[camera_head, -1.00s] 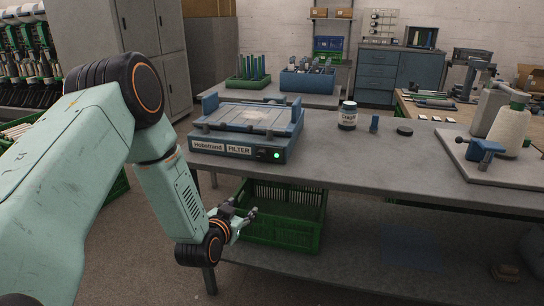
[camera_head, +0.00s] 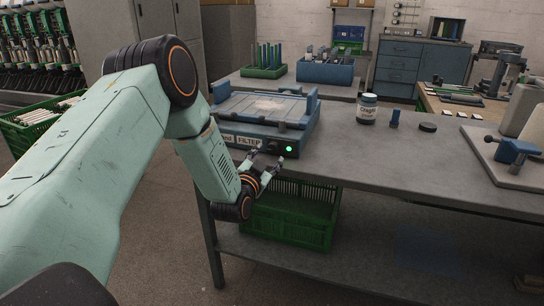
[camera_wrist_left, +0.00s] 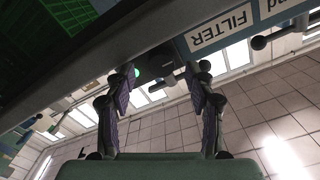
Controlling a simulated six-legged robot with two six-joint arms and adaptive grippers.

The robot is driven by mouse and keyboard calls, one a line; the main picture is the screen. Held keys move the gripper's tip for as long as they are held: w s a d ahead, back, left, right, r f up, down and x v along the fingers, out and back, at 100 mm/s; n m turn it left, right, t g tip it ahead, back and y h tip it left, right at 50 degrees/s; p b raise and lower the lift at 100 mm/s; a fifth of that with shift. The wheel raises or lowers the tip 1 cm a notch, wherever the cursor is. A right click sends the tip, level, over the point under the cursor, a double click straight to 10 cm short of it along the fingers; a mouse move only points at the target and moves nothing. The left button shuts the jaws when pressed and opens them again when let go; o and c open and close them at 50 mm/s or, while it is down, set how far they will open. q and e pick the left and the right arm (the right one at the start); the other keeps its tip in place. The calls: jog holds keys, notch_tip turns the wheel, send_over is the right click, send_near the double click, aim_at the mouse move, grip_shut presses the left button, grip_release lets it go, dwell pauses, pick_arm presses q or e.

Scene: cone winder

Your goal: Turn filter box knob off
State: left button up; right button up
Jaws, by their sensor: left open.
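The blue filter box (camera_head: 290,134) stands at the near left edge of the grey table, with a white FILTER label and a lit green lamp (camera_head: 289,148) on its front. In the left wrist view the FILTER label (camera_wrist_left: 221,27) appears tilted. The small dark knob (camera_wrist_left: 168,80) shows there near the green lamp (camera_wrist_left: 137,72), between the fingers in the picture. My left gripper (camera_head: 266,162) is open, just in front of and slightly below the box front. In its wrist view the gripper (camera_wrist_left: 160,70) holds nothing. Contact with the knob cannot be told. My right gripper is out of view.
The grey table (camera_head: 400,165) has its front edge close to my gripper. A green crate (camera_head: 300,225) sits on the shelf below. A jar (camera_head: 367,110), a blue block (camera_head: 395,119) and a dark disc (camera_head: 428,127) stand to the right of the box.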

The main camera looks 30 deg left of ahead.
aim_at(273, 148)
pick_arm(q)
jog(key=shift+b+x, duration=0.3)
jog(key=shift+x, duration=0.8)
jog(key=shift+w, duration=0.3)
jog(key=shift+s+a+r, duration=0.1)
jog(key=shift+s+a, duration=0.05)
jog(key=c, duration=0.3)
grip_shut()
